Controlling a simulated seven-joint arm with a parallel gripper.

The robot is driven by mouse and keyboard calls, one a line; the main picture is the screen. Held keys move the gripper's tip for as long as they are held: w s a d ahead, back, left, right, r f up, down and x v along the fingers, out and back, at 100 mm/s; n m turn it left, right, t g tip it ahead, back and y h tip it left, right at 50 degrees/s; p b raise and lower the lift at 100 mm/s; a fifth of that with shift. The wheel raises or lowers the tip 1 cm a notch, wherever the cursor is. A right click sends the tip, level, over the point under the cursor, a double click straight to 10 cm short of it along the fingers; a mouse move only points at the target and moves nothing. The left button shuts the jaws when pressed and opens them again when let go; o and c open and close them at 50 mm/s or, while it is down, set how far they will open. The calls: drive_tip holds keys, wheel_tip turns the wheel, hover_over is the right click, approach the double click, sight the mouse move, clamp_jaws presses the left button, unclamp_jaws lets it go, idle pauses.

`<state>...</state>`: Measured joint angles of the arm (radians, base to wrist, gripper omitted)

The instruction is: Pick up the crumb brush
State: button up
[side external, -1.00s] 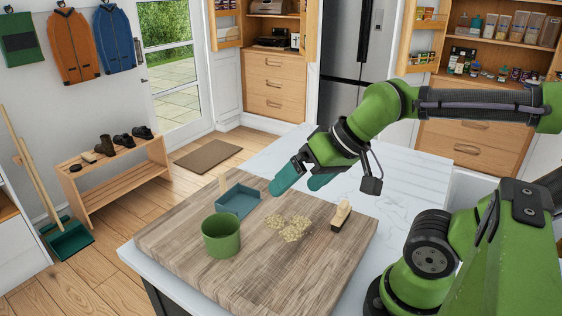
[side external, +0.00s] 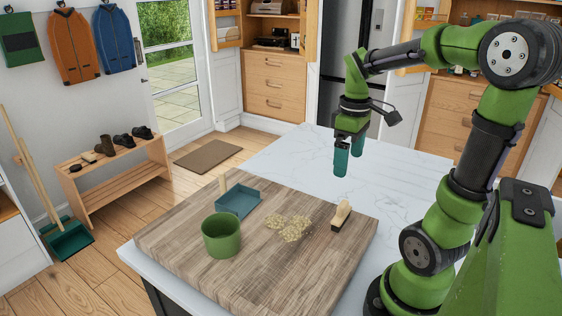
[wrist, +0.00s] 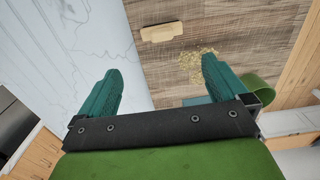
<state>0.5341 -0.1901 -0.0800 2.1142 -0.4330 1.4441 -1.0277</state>
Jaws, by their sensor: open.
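The crumb brush (side external: 341,216) lies on the right part of the wooden board, with a pale wooden handle on top and dark bristles below. In the wrist view the brush (wrist: 161,32) shows near the top, ahead of and between my fingertips. My gripper (side external: 349,160) points down above the counter, beyond and above the brush, with nothing in it. Its two teal fingers stand apart in the wrist view (wrist: 162,72).
The wooden board (side external: 190,267) lies on the white counter (side external: 300,160). A pile of crumbs (side external: 288,227) lies left of the brush. A teal dustpan (side external: 238,201) and a green cup (side external: 221,236) stand farther left.

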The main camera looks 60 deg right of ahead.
sight(343, 203)
drive_tip(key=f, duration=1.6)
drive_tip(key=shift+s+a+f, duration=0.1)
drive_tip(key=shift+a+f, duration=0.05)
drive_tip(key=shift+a, duration=0.05)
drive_tip(key=c, duration=0.8)
